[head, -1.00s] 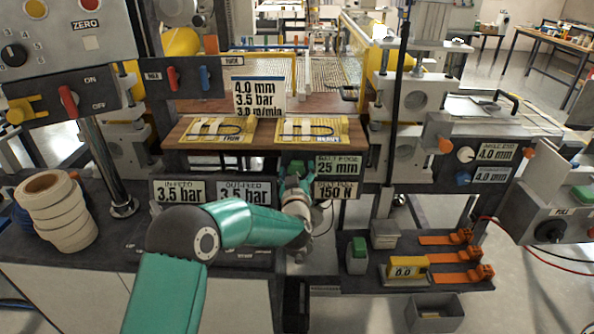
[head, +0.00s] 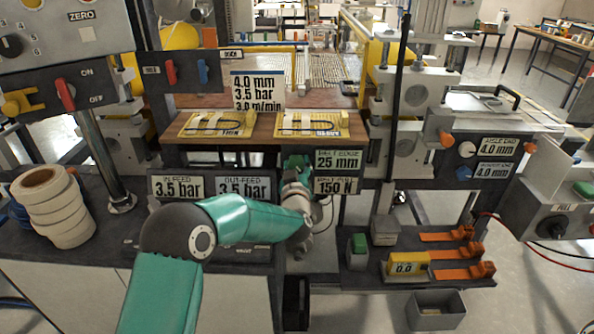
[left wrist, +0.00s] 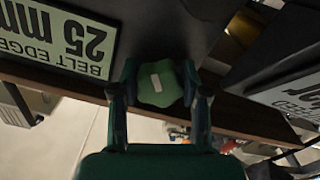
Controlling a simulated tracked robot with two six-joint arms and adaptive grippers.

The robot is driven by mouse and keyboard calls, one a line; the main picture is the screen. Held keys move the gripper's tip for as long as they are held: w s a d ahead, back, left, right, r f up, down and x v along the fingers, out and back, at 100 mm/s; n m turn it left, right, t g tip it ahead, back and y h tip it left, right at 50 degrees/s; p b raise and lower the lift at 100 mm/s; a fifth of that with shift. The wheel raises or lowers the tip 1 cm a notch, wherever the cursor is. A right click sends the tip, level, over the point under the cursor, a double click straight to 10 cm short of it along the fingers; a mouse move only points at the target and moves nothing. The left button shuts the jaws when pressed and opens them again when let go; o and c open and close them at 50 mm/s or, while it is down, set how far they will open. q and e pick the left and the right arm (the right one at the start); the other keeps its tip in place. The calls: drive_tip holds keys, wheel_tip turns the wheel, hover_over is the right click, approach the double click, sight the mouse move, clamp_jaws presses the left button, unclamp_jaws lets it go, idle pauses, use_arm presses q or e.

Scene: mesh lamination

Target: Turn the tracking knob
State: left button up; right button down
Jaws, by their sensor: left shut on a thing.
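The green lobed tracking knob (left wrist: 158,84), with a pale mark on its face, sits on the dark panel edge in the left wrist view. My left gripper (left wrist: 159,92) has one finger on each side of it and is shut on it. In the head view my left gripper (head: 297,168) reaches in under the wooden shelf beside the displays, and largely hides the knob there. The belt edge display (head: 339,159) reads 25 mm, and the belt pull display (head: 337,186) below it reads 150 N. My right gripper is not in view.
The in-feed and out-feed displays (head: 243,187) each read 3.5 bar, left of my gripper. The wooden shelf (head: 262,130) with yellow samples lies just above. A stack of tape rolls (head: 52,205) stands at left; orange-handled tools (head: 455,253) lie at lower right.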

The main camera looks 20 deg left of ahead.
use_arm(q)
drive_tip(key=n+b, duration=0.3)
drive_tip(key=b, duration=0.2)
drive_tip(key=n+b, duration=0.4)
drive_tip(key=b, duration=0.2)
drive_tip(key=shift+f+n, duration=0.2)
drive_tip(key=shift+n, duration=0.1)
drive_tip(key=shift+r+n+b, duration=0.2)
drive_tip(key=shift+n+b, duration=1.35)
drive_tip(key=shift+n, duration=0.25)
drive_tip(key=o, duration=1.2)
drive_tip(key=shift+c, duration=0.2)
drive_tip(key=shift+d+r, duration=0.1)
